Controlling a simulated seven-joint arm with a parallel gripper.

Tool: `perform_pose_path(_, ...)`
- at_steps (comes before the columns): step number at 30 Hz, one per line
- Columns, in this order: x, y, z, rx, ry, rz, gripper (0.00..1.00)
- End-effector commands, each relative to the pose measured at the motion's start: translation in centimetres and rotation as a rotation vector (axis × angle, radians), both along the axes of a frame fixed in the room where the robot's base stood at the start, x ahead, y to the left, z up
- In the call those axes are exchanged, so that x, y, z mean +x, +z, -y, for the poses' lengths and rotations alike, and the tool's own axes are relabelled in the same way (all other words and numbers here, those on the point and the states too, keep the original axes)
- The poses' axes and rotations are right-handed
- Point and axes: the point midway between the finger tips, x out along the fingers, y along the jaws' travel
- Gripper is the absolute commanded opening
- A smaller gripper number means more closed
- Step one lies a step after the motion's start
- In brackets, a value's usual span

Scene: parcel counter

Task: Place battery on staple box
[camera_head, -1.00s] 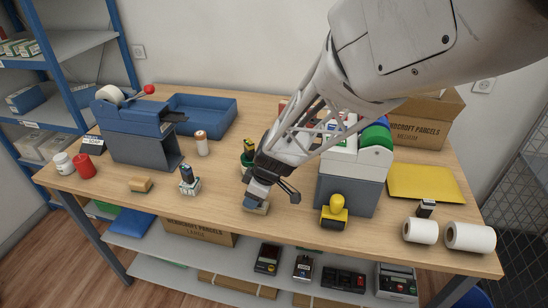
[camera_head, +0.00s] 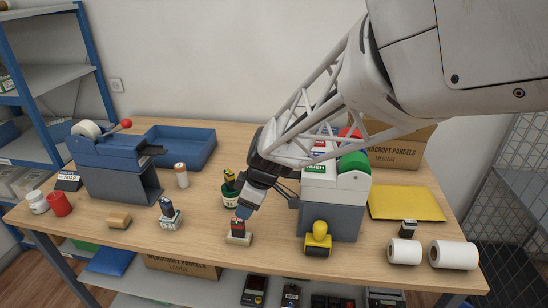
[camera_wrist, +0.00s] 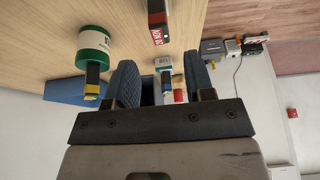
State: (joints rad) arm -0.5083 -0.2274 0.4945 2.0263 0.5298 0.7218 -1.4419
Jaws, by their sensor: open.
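A small black block with a red top, which looks like the battery (camera_head: 237,226), stands on a low beige-and-white box, perhaps the staple box (camera_head: 238,240), near the counter's front edge. My gripper (camera_head: 244,209) is just above and behind this stack, open, with nothing seen held. In the wrist view the red-and-black battery (camera_wrist: 158,22) stands beyond the open jaws, apart from them; its underside is hard to make out. A similar black-and-blue block (camera_head: 166,206) stands on a white box (camera_head: 171,221) to the left. A black-and-yellow block (camera_head: 229,177) is on a green container (camera_head: 230,197).
A copper-topped cylinder (camera_head: 181,176) and a tan block (camera_head: 119,219) stand left. White rolls (camera_head: 454,254) lie at the right edge. Bare counter lies between the left items.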

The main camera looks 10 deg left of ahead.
Motion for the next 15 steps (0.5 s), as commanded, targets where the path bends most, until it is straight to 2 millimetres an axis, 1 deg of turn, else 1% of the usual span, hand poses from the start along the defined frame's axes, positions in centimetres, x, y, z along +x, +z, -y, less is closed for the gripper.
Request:
perform_pose_path(1, 0.0, 0.7, 0.3, 0.001, -0.001, 0.002, 0.49)
perform_pose_path(3, 0.1, 1.3, 0.5, 0.002, -0.002, 0.001, 0.49)
perform_pose_path(6, 0.1, 1.9, 0.8, 0.001, -0.001, 0.002, 0.49)
perform_pose_path(15, 0.0, 2.3, 0.9, 0.0, 0.0, 0.0, 0.49)
